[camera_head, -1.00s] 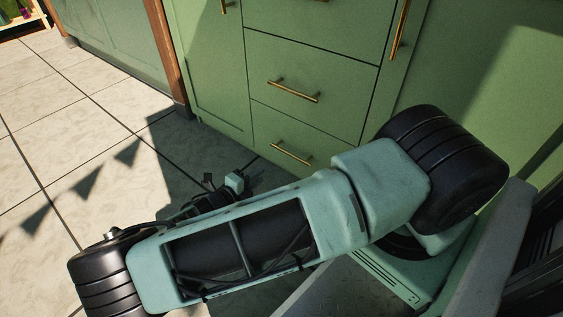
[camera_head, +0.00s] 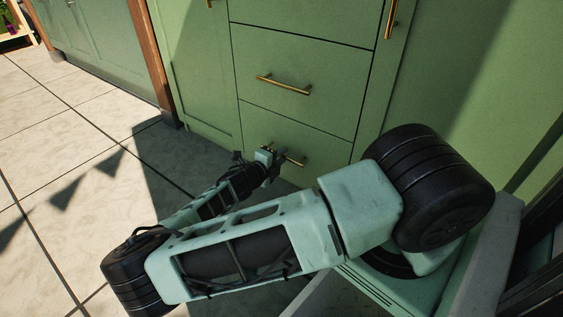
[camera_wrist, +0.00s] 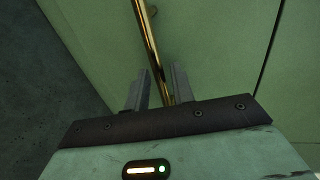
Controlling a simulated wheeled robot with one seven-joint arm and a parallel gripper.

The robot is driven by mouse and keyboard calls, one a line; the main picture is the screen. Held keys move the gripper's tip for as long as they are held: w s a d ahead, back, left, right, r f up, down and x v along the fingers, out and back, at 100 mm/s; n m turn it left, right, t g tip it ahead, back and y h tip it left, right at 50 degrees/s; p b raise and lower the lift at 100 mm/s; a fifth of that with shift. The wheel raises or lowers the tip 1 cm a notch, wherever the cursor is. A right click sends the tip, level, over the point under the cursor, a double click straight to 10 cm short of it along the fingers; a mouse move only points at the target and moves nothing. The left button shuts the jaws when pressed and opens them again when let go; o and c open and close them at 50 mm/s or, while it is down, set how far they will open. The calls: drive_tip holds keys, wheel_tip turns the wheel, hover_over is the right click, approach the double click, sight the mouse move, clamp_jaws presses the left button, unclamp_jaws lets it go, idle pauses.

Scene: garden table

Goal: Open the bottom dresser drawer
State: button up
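The bottom drawer (camera_head: 325,172) is the lowest green front of the dresser and looks closed. Its brass bar handle (camera_head: 297,160) is partly covered by my gripper (camera_head: 275,165) in the head view. In the wrist view the handle (camera_wrist: 149,45) runs down between the two grey fingers of my gripper (camera_wrist: 160,85). The fingers are apart, one on each side of the bar, with a gap visible. I cannot tell whether either finger touches the handle.
The middle drawer with its brass handle (camera_head: 284,85) is above and closed. A brown wooden post (camera_head: 151,60) stands at the left of the dresser. The tiled floor (camera_head: 60,150) to the left is clear.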

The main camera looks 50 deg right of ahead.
drive_tip(key=shift+d+f, duration=0.1)
drive_tip(key=shift+d, duration=0.35)
clamp_jaws()
drive_tip(key=shift+a, duration=0.15)
